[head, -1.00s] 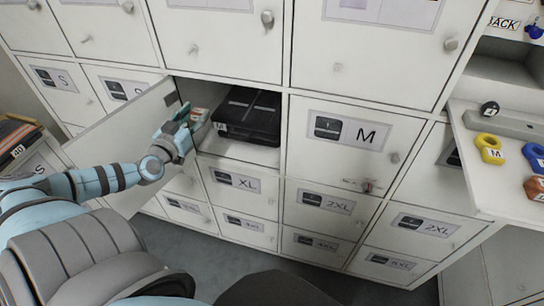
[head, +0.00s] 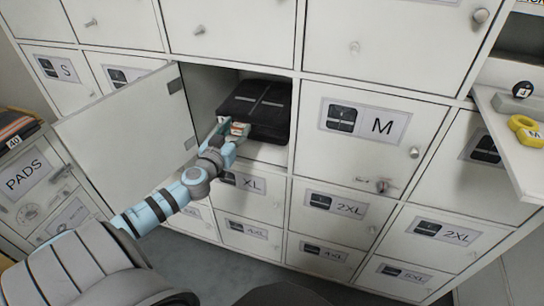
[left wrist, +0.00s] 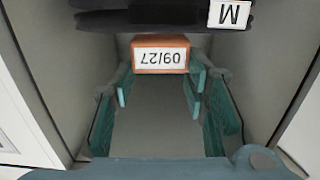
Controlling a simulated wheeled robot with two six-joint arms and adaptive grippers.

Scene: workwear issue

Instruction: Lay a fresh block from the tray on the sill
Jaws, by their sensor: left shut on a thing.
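My left gripper (head: 228,132) is at the mouth of the open locker compartment, just in front of a black folded item (head: 262,102) with a lighter strip. It is shut on a small orange block with a white label (head: 238,129). In the left wrist view the block (left wrist: 160,55) sits between the far ends of the teal fingers, its label reading 09/27 upside down. The compartment floor (head: 262,152), with its front sill, shows pale under the black item. I cannot tell whether the block touches it. My right gripper is not in view.
The compartment's door (head: 135,125) stands open to the left, close to my left arm. Closed lockers, including the M door (head: 350,178), surround the opening. A white shelf (head: 500,135) with a yellow ring (head: 527,130) juts out at right.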

